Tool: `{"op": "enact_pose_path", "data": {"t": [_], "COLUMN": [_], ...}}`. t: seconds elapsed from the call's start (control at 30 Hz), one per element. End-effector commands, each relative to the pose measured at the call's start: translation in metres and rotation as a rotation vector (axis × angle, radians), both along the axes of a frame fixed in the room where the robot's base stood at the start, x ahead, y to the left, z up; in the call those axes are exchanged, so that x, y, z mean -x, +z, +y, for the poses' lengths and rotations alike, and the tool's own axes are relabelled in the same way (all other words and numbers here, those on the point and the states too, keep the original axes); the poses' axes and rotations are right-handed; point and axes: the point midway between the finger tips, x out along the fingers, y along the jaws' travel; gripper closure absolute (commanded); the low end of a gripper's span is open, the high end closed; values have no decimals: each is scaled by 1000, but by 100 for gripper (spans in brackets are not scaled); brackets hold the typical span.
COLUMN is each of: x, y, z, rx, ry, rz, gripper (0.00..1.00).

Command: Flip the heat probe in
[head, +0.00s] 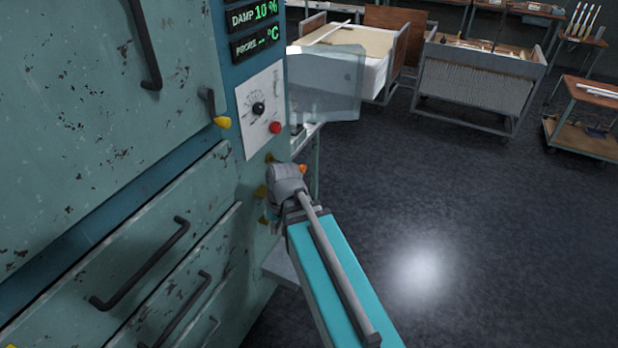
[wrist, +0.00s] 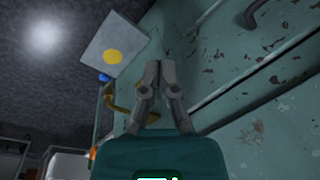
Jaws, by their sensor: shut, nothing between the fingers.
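The display on the teal cabinet (head: 190,60) shows a probe line (head: 262,44) with dashes before °C. Below it is a white panel (head: 262,108) with a dial and a red button. Several small yellow parts (head: 270,158) stick out under the panel beside my gripper; I cannot tell which one is the heat probe's. My gripper (head: 287,178) is close to the cabinet's edge, partly covering them, its fingertips hard to make out. In the wrist view my gripper (wrist: 160,68) is shut and empty in front of the cabinet face, with a yellow bent part (wrist: 122,108) to its left.
A yellow-tipped lever (head: 221,122) and dark handles (head: 145,265) stand out from the cabinet. An orange knob (head: 303,168) is just right of my gripper. The floor (head: 450,210) at right is clear; carts stand behind.

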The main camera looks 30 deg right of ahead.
Motion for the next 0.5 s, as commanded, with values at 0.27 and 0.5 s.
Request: {"op": "enact_pose_path", "data": {"t": [0.27, 0.5], "x": [-48, -87], "y": [-46, -63], "z": [-32, -77], "rx": [-295, -561], "ry": [-152, -288], "rz": [-71, -170], "gripper": [100, 100]}}
